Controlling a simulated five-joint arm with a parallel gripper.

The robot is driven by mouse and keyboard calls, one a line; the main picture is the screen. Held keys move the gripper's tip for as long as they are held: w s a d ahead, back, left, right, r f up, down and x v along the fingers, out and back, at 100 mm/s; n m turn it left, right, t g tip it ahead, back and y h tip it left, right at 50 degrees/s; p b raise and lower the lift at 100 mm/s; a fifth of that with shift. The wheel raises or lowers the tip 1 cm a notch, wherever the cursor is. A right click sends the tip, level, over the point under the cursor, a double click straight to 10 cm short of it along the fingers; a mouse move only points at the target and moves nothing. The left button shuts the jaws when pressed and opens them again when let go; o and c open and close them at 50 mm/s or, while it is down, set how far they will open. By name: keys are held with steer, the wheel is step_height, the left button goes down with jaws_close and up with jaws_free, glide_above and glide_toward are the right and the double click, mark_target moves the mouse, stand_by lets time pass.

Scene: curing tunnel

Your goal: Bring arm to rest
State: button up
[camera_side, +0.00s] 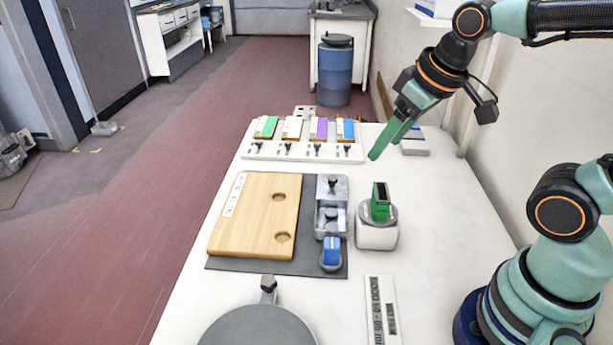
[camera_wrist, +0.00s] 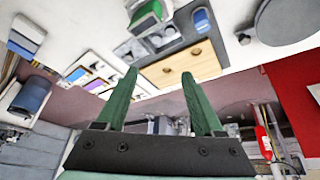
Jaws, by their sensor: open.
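My gripper (camera_side: 378,152) is raised above the right side of the white table (camera_side: 440,215), with its green fingers pointing down and to the left. In the wrist view my gripper (camera_wrist: 160,88) has its two green fingers spread apart, with nothing between them. It touches nothing that I can see. My arm reaches out from the right edge of the side view.
A wooden board (camera_side: 257,222) lies on a dark mat (camera_side: 225,264). A white holder with a green-and-black piece (camera_side: 380,203) stands right of it. A rack (camera_side: 305,153) with coloured cards is behind. A grey round plate (camera_side: 257,328) is in front. A wall borders the right.

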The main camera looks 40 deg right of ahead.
steer(key=shift+s+d+r+m+t, duration=0.35)
steer(key=shift+d+r+m+t, duration=0.1)
steer(key=shift+d+m, duration=0.15)
